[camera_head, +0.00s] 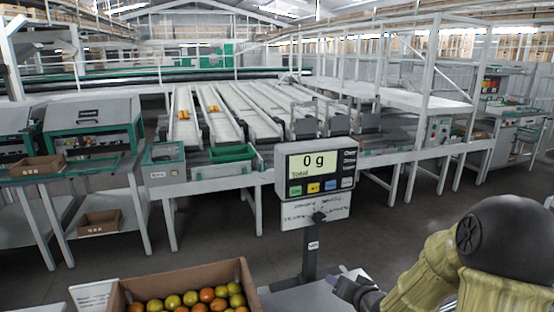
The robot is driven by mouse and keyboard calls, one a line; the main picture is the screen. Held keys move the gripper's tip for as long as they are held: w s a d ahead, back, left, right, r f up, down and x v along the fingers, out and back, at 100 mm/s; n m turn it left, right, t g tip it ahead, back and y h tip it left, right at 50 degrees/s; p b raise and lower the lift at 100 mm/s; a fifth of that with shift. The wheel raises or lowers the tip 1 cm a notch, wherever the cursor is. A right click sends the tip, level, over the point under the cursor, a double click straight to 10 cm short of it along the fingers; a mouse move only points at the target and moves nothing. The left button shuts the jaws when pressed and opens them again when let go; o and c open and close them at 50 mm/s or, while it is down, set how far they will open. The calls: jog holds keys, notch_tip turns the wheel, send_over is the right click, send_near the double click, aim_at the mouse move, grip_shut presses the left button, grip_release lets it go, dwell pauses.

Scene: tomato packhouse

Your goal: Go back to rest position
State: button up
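My arm reaches in from the right edge, with a dark round joint and yellow-green covered links. My gripper (352,290) shows as a small dark shape low in the picture, over the pale surface beside the scale's post. Its fingers are too small and partly hidden, so I cannot tell if they are open or shut. I see nothing clearly held in it. The scale display (318,168) stands upright on a post to the left of my arm and reads 0 g.
A cardboard box (247,276) of red, orange and green tomatoes (190,299) stands at the bottom, left of the post. Behind are sorting lanes (252,112), a green tray (232,153) and a metal frame (428,80). Grey floor (225,228) lies open between.

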jog(key=s+a+n+g+h, duration=0.15)
jog(key=s+g, duration=0.25)
jog(key=s, duration=0.6)
jog(key=s+a+n+g+h, duration=0.1)
jog(key=s+n+g+h, duration=0.3)
jog(key=s, duration=0.6)
notch_tip(320, 180, up, 16)
jog(key=g+y+p, duration=0.1)
jog(key=y+p, duration=0.1)
jog(key=p, duration=1.4)
jog(key=shift+a+m, duration=0.15)
jog(key=shift+m, duration=0.3)
jog(key=shift+f+y, duration=0.1)
jog(key=shift+y, duration=0.15)
jog(key=shift+a, duration=0.1)
